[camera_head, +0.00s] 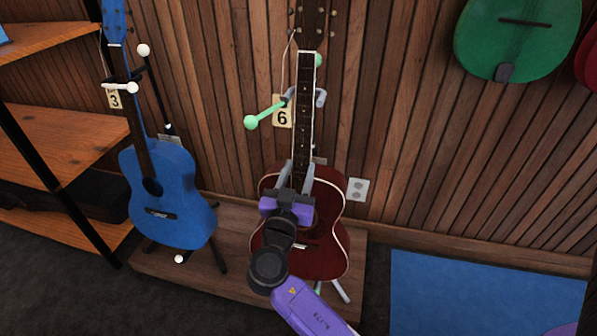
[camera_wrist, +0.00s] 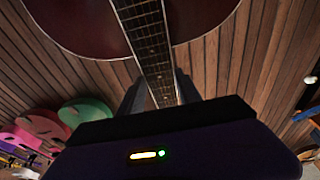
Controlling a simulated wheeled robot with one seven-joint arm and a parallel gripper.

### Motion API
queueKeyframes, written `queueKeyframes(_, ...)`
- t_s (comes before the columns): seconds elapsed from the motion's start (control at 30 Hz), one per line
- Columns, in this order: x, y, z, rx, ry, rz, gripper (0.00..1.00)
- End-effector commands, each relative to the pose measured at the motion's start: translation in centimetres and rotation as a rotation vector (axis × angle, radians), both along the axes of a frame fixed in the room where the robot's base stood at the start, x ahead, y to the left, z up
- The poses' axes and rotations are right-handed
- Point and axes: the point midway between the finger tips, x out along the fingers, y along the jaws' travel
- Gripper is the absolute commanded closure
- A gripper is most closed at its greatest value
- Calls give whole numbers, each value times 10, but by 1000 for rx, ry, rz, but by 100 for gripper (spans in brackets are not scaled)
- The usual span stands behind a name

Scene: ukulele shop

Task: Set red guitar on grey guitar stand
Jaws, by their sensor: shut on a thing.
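The red guitar (camera_head: 327,220) stands nearly upright against the wooden wall, its dark neck (camera_head: 305,100) pointing up. My gripper (camera_head: 300,172) is in front of it, with its two fingers shut on either side of the neck just above the body. In the wrist view the neck (camera_wrist: 148,40) runs down between the fingers, with the red body at the top. The guitar stand shows a grey hook (camera_head: 321,97) right of the neck and a light grey leg (camera_head: 340,291) below the body. The guitar hides most of the stand; I cannot tell whether it rests on it.
A green-tipped arm (camera_head: 263,115) and a tag reading 6 (camera_head: 282,112) are left of the neck. A blue guitar (camera_head: 165,200) stands on the left beside wooden shelves (camera_head: 60,130). A low wooden platform (camera_head: 160,263) is underneath. A blue mat (camera_head: 480,295) lies right.

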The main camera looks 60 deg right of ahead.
Motion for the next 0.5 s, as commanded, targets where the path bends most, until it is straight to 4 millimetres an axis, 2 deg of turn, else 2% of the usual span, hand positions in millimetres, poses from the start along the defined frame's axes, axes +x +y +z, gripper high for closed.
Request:
queueKeyframes(0.17,0,0,4,-6,-5,-1,100)
queueKeyframes(0.2,0,0,4,-6,-5,-1,54)
queueKeyframes(0.3,0,0,3,-5,-4,-1,34)
queueKeyframes(0.5,0,0,2,-2,-2,0,34)
